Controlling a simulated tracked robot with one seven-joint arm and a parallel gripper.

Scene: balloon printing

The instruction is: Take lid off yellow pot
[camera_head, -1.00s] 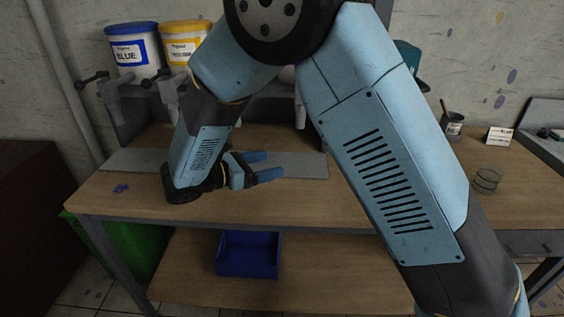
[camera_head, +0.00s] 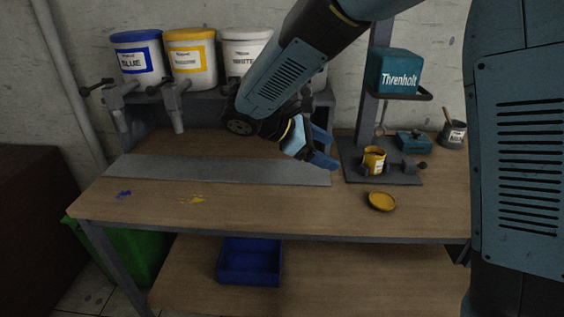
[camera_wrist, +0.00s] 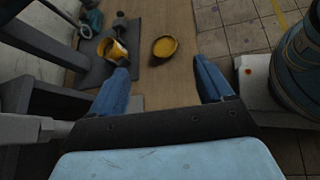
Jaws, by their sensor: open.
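A small yellow pot (camera_head: 374,158) with a pale label stands on the dark stand at the right of the table. It also shows in the wrist view (camera_wrist: 113,50), where it looks tilted. A round yellow lid (camera_head: 381,201) lies flat on the table in front of the stand, apart from the pot. The lid also shows in the wrist view (camera_wrist: 164,46), ahead and between the finger directions. My gripper (camera_head: 324,149) is open and empty, left of the pot and above the table. Its two blue fingers (camera_wrist: 160,85) show nothing between them.
Large tubs with blue, yellow (camera_head: 190,58) and white labels stand on the back shelf above clamp-like taps (camera_head: 176,98). The dark stand (camera_head: 400,178) carries a teal Threnholt box (camera_head: 398,72). A teal box (camera_head: 413,141) and a grey cup (camera_head: 453,135) sit beyond. The table's front is mostly clear.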

